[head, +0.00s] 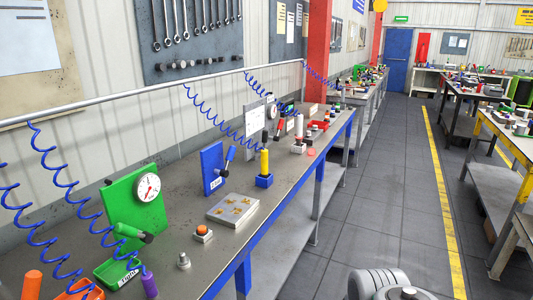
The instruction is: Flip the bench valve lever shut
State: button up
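A green upright panel (125,205) with a round white gauge (148,187) stands on the near part of the workbench. A green lever with a dark end (133,233) sticks out low on its front, tilted slightly down to the right. Farther along, a blue upright panel (211,170) has a blue lever with a dark grip (227,159) slanting up and right. I cannot tell which of the two is the valve lever, nor its open or shut position. My gripper is not in view; only a grey part of my own body shows at the bottom.
The workbench (262,219) runs along the left wall with a blue front edge. A plate with brass pieces (232,210), an orange button box (202,233), a green bin (119,273) and a purple bottle (149,283) stand on it. Blue coiled hoses hang above. The grey aisle floor is clear.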

aim_at(275, 138)
jog(key=u, duration=0.05)
jog(key=i, duration=0.85)
jog(key=z, duration=1.15)
jog(key=i, duration=2.5)
jog(key=u, duration=4.1)
